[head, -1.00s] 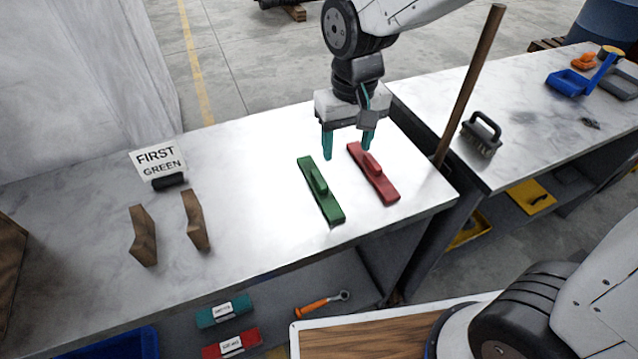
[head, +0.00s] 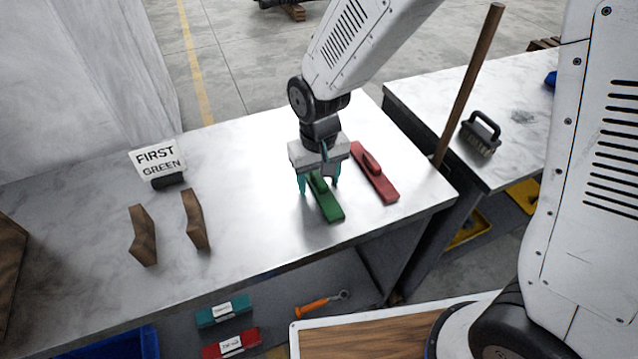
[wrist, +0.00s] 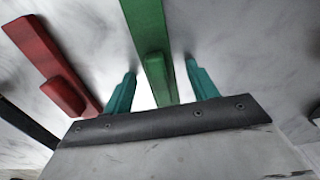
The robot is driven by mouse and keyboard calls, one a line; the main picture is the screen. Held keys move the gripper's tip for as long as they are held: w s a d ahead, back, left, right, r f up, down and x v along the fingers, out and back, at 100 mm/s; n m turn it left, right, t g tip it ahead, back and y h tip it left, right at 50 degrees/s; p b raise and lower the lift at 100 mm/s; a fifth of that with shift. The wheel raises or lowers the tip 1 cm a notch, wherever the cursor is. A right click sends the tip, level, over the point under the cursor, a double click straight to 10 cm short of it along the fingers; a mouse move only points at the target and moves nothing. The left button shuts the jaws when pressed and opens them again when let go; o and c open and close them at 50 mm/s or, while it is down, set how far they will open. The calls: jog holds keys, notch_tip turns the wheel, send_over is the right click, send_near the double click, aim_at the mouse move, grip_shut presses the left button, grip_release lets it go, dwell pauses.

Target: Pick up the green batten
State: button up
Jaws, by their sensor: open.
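The green batten (head: 327,204) lies on the white marbled bench, with a raised green handle on its top. My gripper (head: 319,190) is open above it and hides its far part in the head view. In the wrist view the green batten (wrist: 147,30) runs between the two teal fingertips (wrist: 161,66), one on each side of its handle, with a gap on both sides. I cannot tell how high the fingertips are over the bench. The red batten (head: 375,172) lies to the right in the head view; it also shows at the left of the wrist view (wrist: 48,60).
A sign reading "FIRST GREEN" (head: 158,162) and two brown wooden pieces (head: 143,236) (head: 195,220) stand on the bench at left. A brown pole (head: 468,85) leans by the bench's right end. A brush (head: 481,135) sits on the second bench. The bench (head: 255,225) left of the green batten is clear.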

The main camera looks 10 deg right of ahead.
jog(key=shift+c, duration=0.4)
jog(key=c, duration=1)
jog(key=shift+r, duration=0.1)
